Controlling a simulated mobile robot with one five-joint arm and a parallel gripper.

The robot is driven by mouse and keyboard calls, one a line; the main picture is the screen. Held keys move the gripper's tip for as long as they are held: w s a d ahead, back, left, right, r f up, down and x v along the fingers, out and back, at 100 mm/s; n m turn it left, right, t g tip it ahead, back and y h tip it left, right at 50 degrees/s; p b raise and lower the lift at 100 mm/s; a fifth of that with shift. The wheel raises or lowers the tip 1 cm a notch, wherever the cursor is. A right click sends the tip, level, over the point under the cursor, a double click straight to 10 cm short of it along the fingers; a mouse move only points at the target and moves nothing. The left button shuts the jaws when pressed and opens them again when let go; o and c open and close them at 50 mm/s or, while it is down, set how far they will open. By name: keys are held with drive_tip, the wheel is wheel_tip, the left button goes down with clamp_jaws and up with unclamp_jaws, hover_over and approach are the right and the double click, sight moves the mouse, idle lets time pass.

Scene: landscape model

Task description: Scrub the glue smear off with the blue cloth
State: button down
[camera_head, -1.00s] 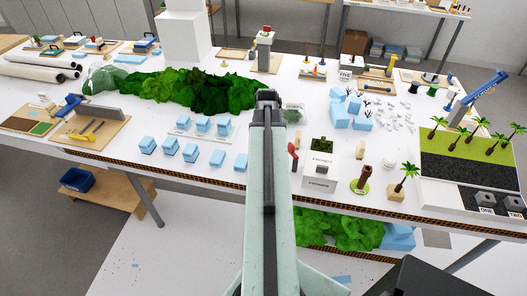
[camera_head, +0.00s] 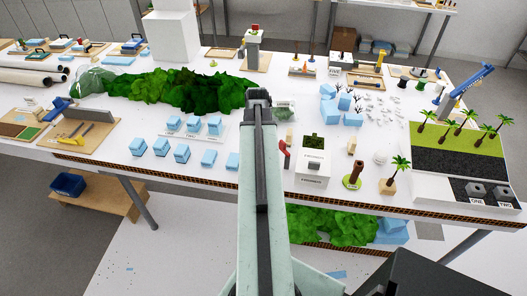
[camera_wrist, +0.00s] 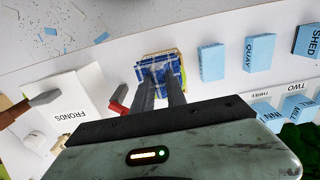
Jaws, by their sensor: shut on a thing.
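The blue cloth (camera_wrist: 150,72), checked with white, shows in the wrist view at the tips of my gripper (camera_wrist: 163,76). My gripper's two dark fingers come down onto it and are shut on it. Tan and yellowish edges show around the cloth, and I cannot tell whether they are part of a pad or something underneath. In the head view my gripper (camera_head: 258,97) points away over the table, and my arm hides the cloth. I cannot make out the glue smear in either view.
A red-handled tool (camera_wrist: 119,101) and a white FRONDS box (camera_wrist: 62,108) stand close beside my gripper. Pale blue blocks (camera_wrist: 212,62) stand on its other side. Green foliage (camera_head: 180,90) lies at the back left. The table's front edge (camera_head: 200,178) is close.

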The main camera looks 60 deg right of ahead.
drive_tip(key=shift+w+a, duration=0.3)
drive_tip(key=shift+w, duration=0.6)
drive_tip(key=shift+w+a, duration=0.3)
drive_tip(key=shift+w, duration=0.6)
wheel_tip(320, 180, up, 6)
drive_tip(key=p, duration=0.6)
drive_tip(key=shift+s, duration=0.1)
wheel_tip(320, 180, up, 3)
drive_tip(key=p, duration=0.3)
